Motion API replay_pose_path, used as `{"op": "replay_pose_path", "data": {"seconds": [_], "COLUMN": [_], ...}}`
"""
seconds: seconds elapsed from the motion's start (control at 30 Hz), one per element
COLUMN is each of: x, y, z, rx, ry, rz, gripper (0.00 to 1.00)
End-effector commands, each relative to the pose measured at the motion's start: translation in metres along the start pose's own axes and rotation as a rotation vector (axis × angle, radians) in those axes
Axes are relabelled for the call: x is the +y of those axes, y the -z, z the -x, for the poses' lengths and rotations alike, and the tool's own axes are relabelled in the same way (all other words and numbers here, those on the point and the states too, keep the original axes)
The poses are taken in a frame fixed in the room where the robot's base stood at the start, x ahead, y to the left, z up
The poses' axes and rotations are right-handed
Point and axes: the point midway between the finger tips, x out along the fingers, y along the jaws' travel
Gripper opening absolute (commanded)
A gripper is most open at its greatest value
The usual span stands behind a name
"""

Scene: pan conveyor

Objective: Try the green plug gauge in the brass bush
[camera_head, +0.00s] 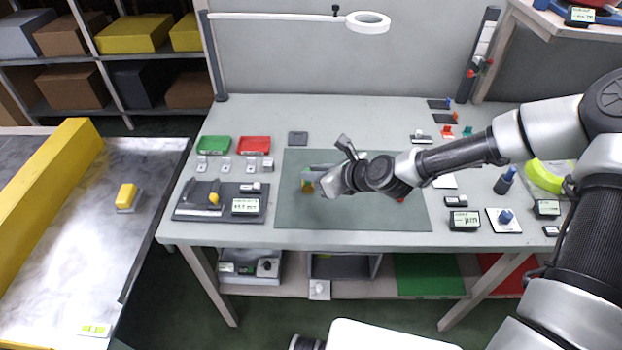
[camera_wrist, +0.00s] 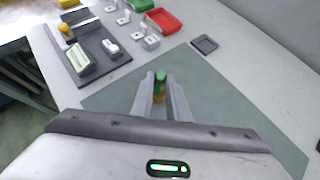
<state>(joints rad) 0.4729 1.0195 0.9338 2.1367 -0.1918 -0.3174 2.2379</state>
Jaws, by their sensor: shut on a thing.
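My gripper (camera_head: 311,177) is over the left part of the green mat on the workbench. In the wrist view its two fingers (camera_wrist: 160,82) are on either side of the green plug gauge (camera_wrist: 160,75), and it is shut on it. A brassy yellow part (camera_wrist: 160,95) shows just below the green in the wrist view. It also shows at the fingers in the head view (camera_head: 307,188), and looks like the brass bush. The fingers hide much of both, so I cannot tell whether the gauge is inside the bush or only beside or above it.
A dark fixture plate (camera_head: 221,213) with a yellow knob lies left of the mat (camera_head: 380,225). Green (camera_head: 214,144) and red (camera_head: 254,144) trays stand behind it. Small blocks and displays crowd the bench's right side. A lamp ring (camera_head: 367,22) hangs above the back.

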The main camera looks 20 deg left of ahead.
Motion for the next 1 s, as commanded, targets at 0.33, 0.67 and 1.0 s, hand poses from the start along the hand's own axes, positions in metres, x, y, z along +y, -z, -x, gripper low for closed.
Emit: {"op": "replay_pose_path", "data": {"seconds": [0.33, 0.67, 1.0], "x": [0.0, 0.0, 0.0], "y": [-0.008, -0.018, -0.03], "z": [0.006, 0.013, 0.021], "rx": [0.0, 0.0, 0.0], "ry": [0.0, 0.0, 0.0], "rz": [0.0, 0.0, 0.0], "gripper": [0.0, 0.0, 0.0]}}
